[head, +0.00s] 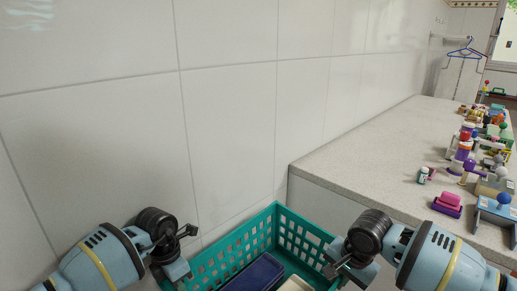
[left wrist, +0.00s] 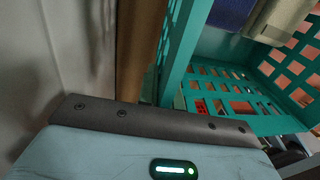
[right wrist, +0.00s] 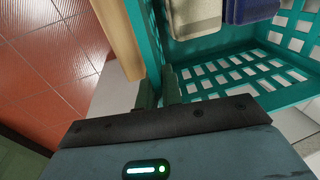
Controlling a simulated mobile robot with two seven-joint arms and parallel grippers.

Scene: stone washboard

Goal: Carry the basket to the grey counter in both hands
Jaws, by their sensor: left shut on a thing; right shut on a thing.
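The teal basket (head: 290,232) with perforated walls is at the bottom of the head view, short of the grey counter (head: 345,160). A dark blue item (head: 258,272) and a cream item (head: 296,284) lie in it. My left gripper (head: 180,270) is shut on the basket's left side. My right gripper (head: 347,268) is shut on its right side. The basket's teal wall shows close to the gripper in the left wrist view (left wrist: 178,60) and in the right wrist view (right wrist: 155,45). The exact finger contact is mostly hidden.
A tiled wall (head: 230,120) runs along the left and behind the basket. Several small toys and stampers, such as a purple and pink one (head: 447,205), stand along the counter's right side. The counter's left strip is clear. Red tiled floor (right wrist: 50,70) shows in the right wrist view.

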